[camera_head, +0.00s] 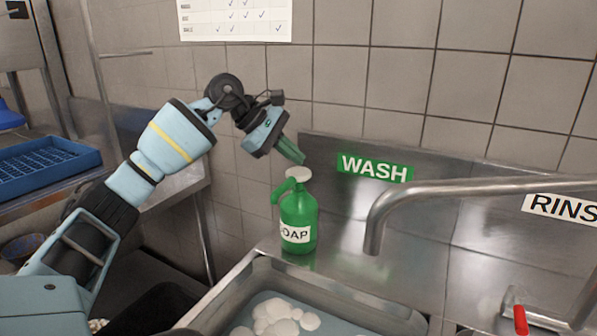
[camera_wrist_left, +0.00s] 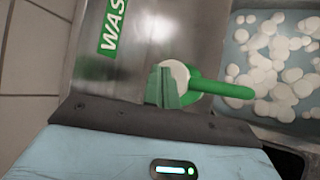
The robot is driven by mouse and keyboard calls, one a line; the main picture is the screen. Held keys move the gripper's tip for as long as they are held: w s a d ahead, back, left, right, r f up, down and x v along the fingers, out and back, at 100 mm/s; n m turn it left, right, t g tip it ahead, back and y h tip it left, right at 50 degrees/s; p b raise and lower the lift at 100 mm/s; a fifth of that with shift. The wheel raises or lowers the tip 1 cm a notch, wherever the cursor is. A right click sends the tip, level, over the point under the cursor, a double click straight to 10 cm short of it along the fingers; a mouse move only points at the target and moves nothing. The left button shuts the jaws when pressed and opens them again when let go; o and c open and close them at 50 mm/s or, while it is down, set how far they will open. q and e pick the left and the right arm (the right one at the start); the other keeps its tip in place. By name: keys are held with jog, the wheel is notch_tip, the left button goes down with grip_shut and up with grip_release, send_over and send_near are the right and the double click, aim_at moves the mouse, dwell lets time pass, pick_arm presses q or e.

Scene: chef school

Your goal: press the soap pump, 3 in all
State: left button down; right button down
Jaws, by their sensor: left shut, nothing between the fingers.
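A green soap bottle (camera_head: 298,222) with a label reading "OAP" stands upright on the sink's back corner. Its pump has a white round top (camera_head: 298,174) and a green spout pointing left. My left gripper (camera_head: 301,160) is shut and empty, with its green fingertips just above the pump top; whether they touch it I cannot tell. In the left wrist view the shut fingers (camera_wrist_left: 162,88) overlap the edge of the white pump top (camera_wrist_left: 177,75), and the green spout (camera_wrist_left: 225,88) extends right. My right gripper is not in view.
A metal faucet (camera_head: 440,190) arches over the sink right of the bottle. The basin holds water with white foam (camera_head: 275,318). A "WASH" sign (camera_head: 375,167) is on the back panel. A blue rack (camera_head: 45,164) sits on a left shelf.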

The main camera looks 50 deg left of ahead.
aim_at(298, 171)
pick_arm(q)
jog(key=shift+f, duration=0.15)
dwell(0.6)
jog(key=shift+f, duration=0.3)
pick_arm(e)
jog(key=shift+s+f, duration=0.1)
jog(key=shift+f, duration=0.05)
